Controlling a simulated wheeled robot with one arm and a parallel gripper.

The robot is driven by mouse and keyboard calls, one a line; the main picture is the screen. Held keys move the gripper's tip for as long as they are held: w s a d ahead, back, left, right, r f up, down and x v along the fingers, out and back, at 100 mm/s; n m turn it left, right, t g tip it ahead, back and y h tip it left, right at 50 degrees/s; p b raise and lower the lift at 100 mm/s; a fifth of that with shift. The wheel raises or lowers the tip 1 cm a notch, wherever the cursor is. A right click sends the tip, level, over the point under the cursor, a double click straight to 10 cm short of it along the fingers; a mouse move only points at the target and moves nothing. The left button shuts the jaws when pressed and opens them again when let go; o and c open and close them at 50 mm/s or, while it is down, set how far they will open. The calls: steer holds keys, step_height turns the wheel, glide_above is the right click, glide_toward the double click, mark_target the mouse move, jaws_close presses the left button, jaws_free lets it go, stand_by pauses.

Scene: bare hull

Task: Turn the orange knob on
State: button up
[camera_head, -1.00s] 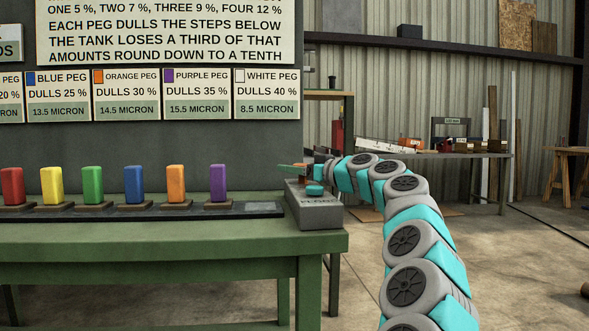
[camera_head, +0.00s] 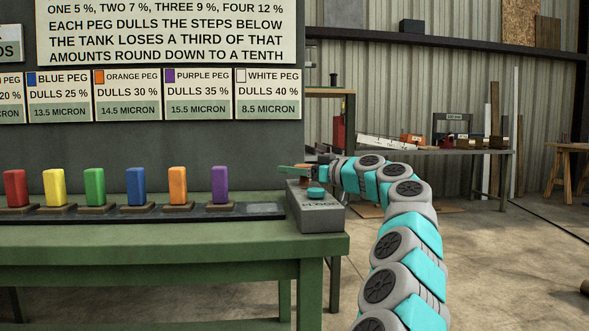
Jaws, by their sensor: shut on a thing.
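An orange peg-shaped knob (camera_head: 178,184) stands upright on its dark base in the row on the green bench. A small orange-brown patch shows beside the fingers, partly hidden by the box and wrist.
Red (camera_head: 15,188), yellow (camera_head: 54,187), green (camera_head: 95,186), blue (camera_head: 137,185) and purple (camera_head: 220,184) pegs share the row on the green bench (camera_head: 150,245). A sign board (camera_head: 165,35) stands behind. A side table (camera_head: 450,152) with tools is at the back right.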

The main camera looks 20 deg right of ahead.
mark_target(320, 186)
steer(key=o, duration=1.4)
steer(key=shift+s+d, duration=0.1)
steer(key=shift+s, duration=0.1)
steer(key=shift+b+v, duration=0.45)
steer(key=shift+v, duration=3.35)
